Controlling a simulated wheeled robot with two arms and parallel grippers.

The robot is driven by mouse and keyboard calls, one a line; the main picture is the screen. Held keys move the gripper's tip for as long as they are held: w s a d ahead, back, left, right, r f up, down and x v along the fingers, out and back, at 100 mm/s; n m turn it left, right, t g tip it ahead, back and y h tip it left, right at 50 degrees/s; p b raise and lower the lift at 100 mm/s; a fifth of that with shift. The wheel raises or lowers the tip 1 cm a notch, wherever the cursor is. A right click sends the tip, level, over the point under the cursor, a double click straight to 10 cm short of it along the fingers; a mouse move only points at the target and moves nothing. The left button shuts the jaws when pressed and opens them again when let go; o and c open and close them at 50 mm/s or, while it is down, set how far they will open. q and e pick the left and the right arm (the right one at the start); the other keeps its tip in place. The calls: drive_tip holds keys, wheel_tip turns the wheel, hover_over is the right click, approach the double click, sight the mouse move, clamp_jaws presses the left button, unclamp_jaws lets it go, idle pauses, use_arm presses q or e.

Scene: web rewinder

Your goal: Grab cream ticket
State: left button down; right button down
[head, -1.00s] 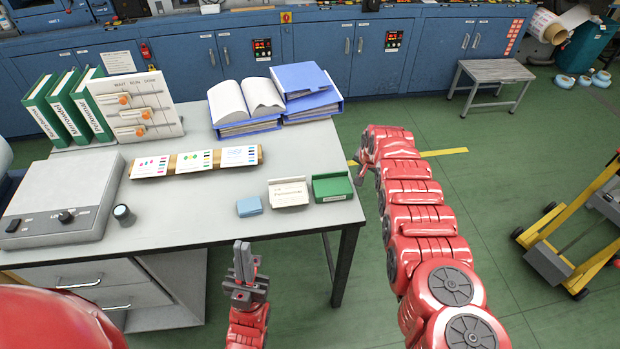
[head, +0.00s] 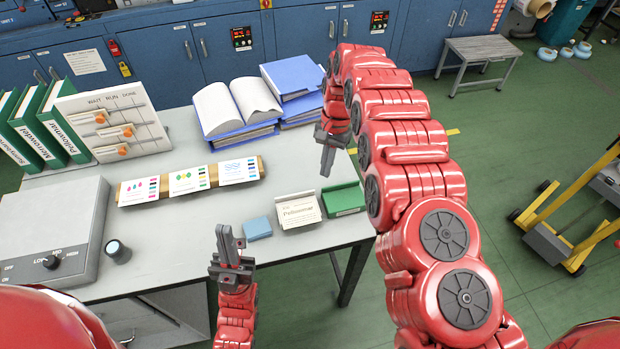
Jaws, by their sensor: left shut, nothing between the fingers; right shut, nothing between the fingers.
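A cream ticket (head: 298,212) with printed writing sits at the front right of the grey table, between a blue block (head: 258,228) and a green holder (head: 344,199). My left gripper (head: 228,240) is shut and empty, pointing up at the table's front edge, left of and nearer than the ticket. My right gripper (head: 327,158) is shut and empty, pointing down above the table's right side, beyond the ticket and clear of it.
A board with orange-knobbed sliders (head: 112,122) and green binders (head: 40,128) stand at the back left. An open binder (head: 236,108) and blue folders (head: 293,78) lie at the back. A wooden strip with cards (head: 188,181) lies mid-table. A grey control box (head: 50,230) is at left.

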sight(299, 213)
drive_tip(key=p+x, duration=0.4)
drive_tip(key=x, duration=0.4)
drive_tip(key=shift+s+d, duration=0.1)
drive_tip(key=shift+s, duration=0.1)
drive_tip(key=shift+x, duration=0.85)
